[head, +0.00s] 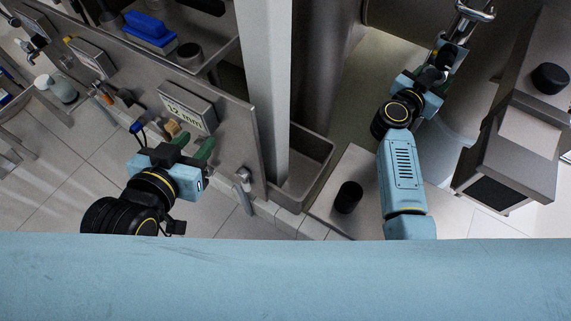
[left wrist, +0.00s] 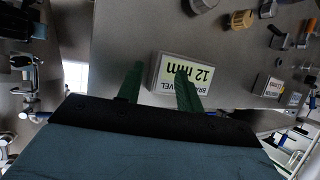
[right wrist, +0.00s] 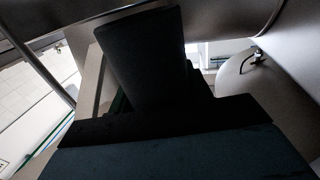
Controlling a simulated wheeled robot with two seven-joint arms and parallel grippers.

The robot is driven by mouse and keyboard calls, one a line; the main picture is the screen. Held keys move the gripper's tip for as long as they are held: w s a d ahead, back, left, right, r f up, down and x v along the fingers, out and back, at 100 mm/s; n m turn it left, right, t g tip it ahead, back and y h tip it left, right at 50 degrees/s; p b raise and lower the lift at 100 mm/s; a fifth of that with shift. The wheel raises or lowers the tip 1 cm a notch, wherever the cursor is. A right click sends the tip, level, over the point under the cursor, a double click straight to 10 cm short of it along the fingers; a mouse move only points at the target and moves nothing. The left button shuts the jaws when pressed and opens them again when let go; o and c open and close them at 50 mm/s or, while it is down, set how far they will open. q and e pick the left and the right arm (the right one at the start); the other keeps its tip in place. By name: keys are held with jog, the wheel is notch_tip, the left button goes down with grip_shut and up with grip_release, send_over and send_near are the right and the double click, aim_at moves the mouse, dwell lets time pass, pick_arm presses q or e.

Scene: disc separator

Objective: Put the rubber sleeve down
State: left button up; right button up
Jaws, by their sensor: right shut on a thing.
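The rubber sleeve shows in the right wrist view as a dark, smooth, wide tube (right wrist: 145,58) between the fingers of my right gripper. My right gripper (right wrist: 155,95) is shut on it and hides its lower end. In the head view the right gripper (head: 441,66) is at the upper right, below a steel pipe fitting, with the dark sleeve (head: 447,54) at its tip. My left gripper (head: 190,148) is open and empty, its green fingers apart in front of a panel; the fingers also show in the left wrist view (left wrist: 160,85).
A "12 mm" display box (head: 187,107) is on the panel close to the left fingers. A black cylinder (head: 348,198) stands on a steel top (head: 327,205). Another black piece (head: 550,78) sits on the machine at right. A pale post (head: 265,90) stands between the arms.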

pick_arm(q)
notch_tip(320, 180, up, 2)
jog(key=shift+r+p, duration=0.1)
jog(key=shift+p, duration=0.7)
